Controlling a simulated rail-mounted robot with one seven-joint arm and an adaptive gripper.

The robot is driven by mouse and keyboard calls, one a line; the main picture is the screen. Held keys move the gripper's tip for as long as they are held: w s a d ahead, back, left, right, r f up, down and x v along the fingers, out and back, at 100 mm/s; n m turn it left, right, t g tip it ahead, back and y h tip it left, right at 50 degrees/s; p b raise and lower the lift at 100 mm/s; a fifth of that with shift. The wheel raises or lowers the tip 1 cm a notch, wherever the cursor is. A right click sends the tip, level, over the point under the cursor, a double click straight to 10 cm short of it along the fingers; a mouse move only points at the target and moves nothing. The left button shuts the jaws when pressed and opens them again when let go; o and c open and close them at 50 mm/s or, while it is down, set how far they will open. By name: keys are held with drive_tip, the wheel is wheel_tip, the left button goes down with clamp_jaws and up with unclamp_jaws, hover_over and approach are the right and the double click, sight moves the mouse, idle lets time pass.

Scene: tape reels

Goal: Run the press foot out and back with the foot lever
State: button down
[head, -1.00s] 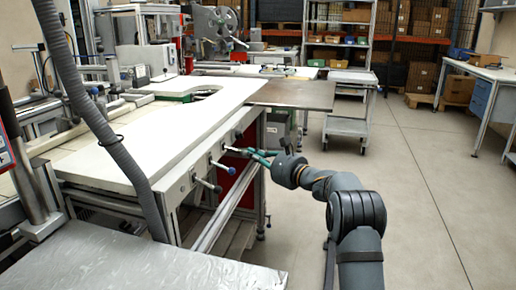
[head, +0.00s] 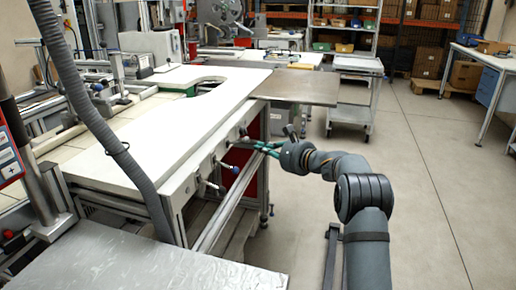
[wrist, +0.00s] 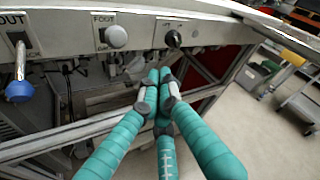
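The press's front panel (wrist: 70,43) carries a row of levers. The foot lever (wrist: 117,37), with a round pale grey knob, sits beside a FOOT label in the wrist view. My gripper (wrist: 158,76) has teal fingers drawn together at the tips, below and right of that knob. I see nothing clearly held between them; the knob is apart from the fingertips in the picture. In the head view my gripper (head: 240,143) is at the panel's far end, close to the levers, and hides part of that area.
A blue-ended lever (wrist: 20,90) under an OUT label hangs at the left, and a black-knobbed lever (wrist: 172,38) is right of the foot lever. A brown plate (head: 300,88) juts from the white table (head: 170,118). The floor at right (head: 430,190) is clear.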

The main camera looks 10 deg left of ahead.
drive_tip(key=r+v, duration=0.1)
drive_tip(key=v, duration=0.7)
drive_tip(key=shift+s+r+b, duration=0.15)
drive_tip(key=shift+r+b, duration=0.15)
drive_tip(key=shift+b, duration=0.05)
drive_tip(key=shift+a, duration=0.2)
